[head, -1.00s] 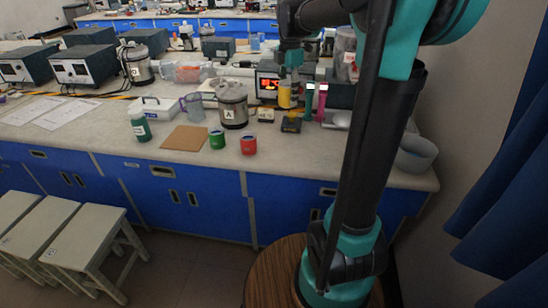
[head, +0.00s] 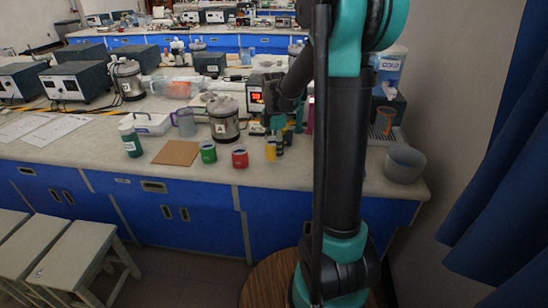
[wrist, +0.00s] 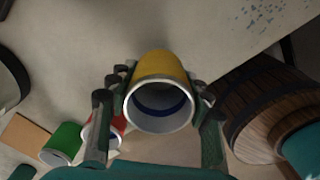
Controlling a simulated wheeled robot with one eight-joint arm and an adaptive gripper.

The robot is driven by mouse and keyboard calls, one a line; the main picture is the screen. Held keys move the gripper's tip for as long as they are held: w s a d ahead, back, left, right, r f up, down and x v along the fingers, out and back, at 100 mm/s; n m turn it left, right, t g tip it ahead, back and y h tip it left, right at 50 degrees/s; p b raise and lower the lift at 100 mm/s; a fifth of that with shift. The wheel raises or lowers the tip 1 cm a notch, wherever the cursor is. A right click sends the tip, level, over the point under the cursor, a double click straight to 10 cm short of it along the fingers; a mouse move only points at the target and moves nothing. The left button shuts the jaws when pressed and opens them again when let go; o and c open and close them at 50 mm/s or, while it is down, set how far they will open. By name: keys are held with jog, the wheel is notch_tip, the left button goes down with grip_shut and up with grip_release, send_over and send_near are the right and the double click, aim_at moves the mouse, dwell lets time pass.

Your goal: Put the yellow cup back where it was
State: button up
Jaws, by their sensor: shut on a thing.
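The yellow cup (head: 271,150) is near the front of the bench, just right of the red cup (head: 240,157). My gripper (head: 276,132) is shut on it from above and behind. In the wrist view the yellow cup (wrist: 160,75) sits between both fingers, its open white-rimmed mouth facing the camera. I cannot tell whether its base touches the bench. The green cup (head: 208,152) stands left of the red one. Both also show at the lower left of the wrist view, green (wrist: 62,143) and red (wrist: 118,124), the red partly hidden by a finger.
A brown board (head: 177,152) lies bare left of the green cup. A steel pot (head: 223,122) stands behind the cups, a green bottle (head: 130,138) further left. A grey bowl (head: 404,164) is at the right end. Bench front is free between the yellow cup and my arm.

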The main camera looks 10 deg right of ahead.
jog(key=shift+f, duration=1.85)
jog(key=shift+f, duration=0.15)
jog(key=o, duration=1.3)
notch_tip(320, 180, up, 11)
jog(key=m+t, duration=0.2)
jog(key=m, duration=0.8)
send_near(274, 157)
jog(key=s+d+f, duration=0.3)
jog(key=s+f, duration=0.2)
jog(key=s+f+m, duration=0.2)
jog(key=s+m, duration=0.2)
jog(key=s+d+f+m+t, duration=0.1)
jog(key=s+f+m, duration=0.2)
jog(key=s+m, duration=0.1)
jog(key=s+f+m+t, duration=0.1)
jog(key=s+f+m, duration=0.2)
jog(key=s+m, duration=0.1)
jog(key=shift+s+d+f, duration=0.1)
jog(key=shift+s+d, duration=0.1)
jog(key=shift+s, duration=0.05)
